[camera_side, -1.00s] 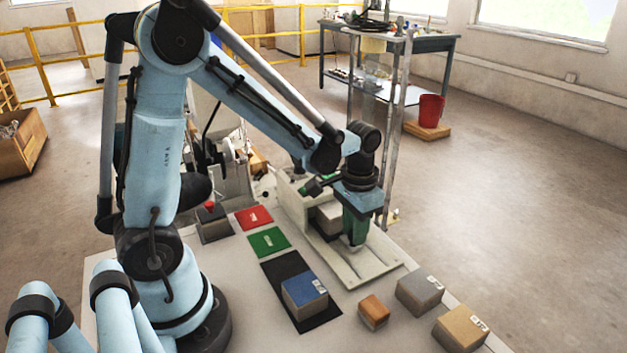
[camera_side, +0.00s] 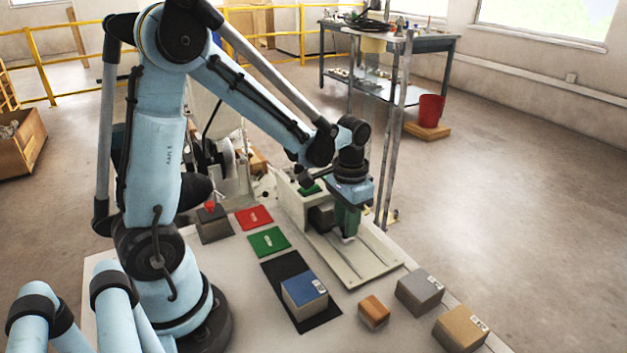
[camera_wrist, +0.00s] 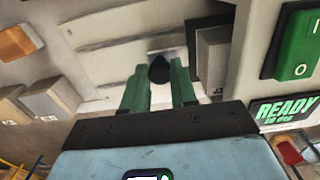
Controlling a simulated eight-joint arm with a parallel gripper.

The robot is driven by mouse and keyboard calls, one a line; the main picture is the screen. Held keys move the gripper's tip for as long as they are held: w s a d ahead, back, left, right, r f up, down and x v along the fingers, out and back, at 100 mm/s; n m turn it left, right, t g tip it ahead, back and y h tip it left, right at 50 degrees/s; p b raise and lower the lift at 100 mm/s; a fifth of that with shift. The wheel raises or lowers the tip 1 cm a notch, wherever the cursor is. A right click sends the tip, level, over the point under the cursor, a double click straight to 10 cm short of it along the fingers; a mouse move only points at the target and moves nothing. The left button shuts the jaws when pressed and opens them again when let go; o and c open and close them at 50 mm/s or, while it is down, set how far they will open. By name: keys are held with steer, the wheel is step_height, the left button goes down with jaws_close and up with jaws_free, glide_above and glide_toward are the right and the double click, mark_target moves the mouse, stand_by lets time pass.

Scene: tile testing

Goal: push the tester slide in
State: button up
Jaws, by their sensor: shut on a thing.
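The tester (camera_side: 292,205) is a pale machine with a low rail bed (camera_side: 370,262) stretching toward the front right. My gripper (camera_side: 349,238) is over this bed, pointing down, with green fingers. In the wrist view my gripper (camera_wrist: 159,85) is shut on the dark round knob (camera_wrist: 159,68) of the tester slide, one finger on each side. A grey block (camera_wrist: 213,62) sits beside the fingers, at the tester's mouth. In the side view it shows as a dark block (camera_side: 321,216), partly hidden by my gripper and the housing. The tester's screen (camera_wrist: 285,109) reads READY.
A blue-topped block (camera_side: 303,289) lies on a black mat (camera_side: 283,267). Green (camera_side: 268,241) and red (camera_side: 254,217) pads lie behind it. Orange (camera_side: 373,312), grey (camera_side: 420,291) and tan (camera_side: 461,328) blocks stand at the front right. A green switch (camera_wrist: 297,42) is on the tester.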

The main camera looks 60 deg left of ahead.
steer(key=shift+a, duration=1.6)
steer(key=o, duration=0.7)
steer(key=shift+a, duration=0.1)
steer(key=shift+r, duration=0.15)
steer(key=shift+r, duration=1.55)
steer(key=shift+o, duration=0.8)
steer(key=shift+r, duration=0.25)
step_height(320, 180, up, 2)
steer(key=shift+r, duration=0.1)
